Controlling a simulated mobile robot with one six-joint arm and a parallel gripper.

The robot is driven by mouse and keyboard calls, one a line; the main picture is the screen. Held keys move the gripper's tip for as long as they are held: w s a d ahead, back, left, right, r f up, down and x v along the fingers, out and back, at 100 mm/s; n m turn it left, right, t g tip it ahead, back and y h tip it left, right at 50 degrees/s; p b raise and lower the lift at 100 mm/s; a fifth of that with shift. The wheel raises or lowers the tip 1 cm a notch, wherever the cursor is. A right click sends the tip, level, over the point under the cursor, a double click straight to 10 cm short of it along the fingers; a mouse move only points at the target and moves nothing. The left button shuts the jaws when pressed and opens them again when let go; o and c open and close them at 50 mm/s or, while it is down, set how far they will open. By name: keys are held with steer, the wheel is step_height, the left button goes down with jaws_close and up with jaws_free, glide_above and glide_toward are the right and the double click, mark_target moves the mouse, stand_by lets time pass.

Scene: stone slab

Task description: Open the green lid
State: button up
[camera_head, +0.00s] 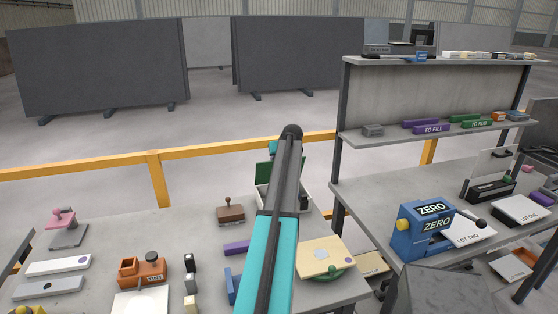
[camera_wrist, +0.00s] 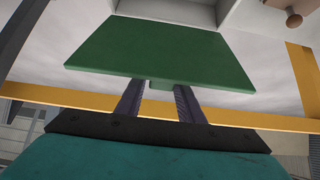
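The green lid (camera_wrist: 160,55) is a flat plate that fills the upper middle of the wrist view. In the head view it shows as a green panel (camera_head: 264,172) standing raised at the back of a white box (camera_head: 305,196), mostly behind my arm. Part of the box's pale wall and grey interior (camera_wrist: 170,10) shows beyond the lid in the wrist view. My gripper (camera_wrist: 160,88) has its two dark fingers on either side of a small green tab on the lid's near edge, apparently closed on it. In the head view my arm hides the gripper.
A brown stamp (camera_head: 231,209) stands left of the box. A beige plate (camera_head: 325,257) on a green round base sits nearer. Purple and blue blocks lie left of my arm. A yellow rail (camera_head: 90,169) runs behind the bench. A shelf unit (camera_head: 345,120) stands at right.

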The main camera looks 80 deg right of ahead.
steer(key=b+v, duration=0.3)
steer(key=v, duration=1)
steer(key=shift+r+b, duration=0.15)
steer(key=shift+b, duration=0.25)
steer(key=shift+a, duration=0.1)
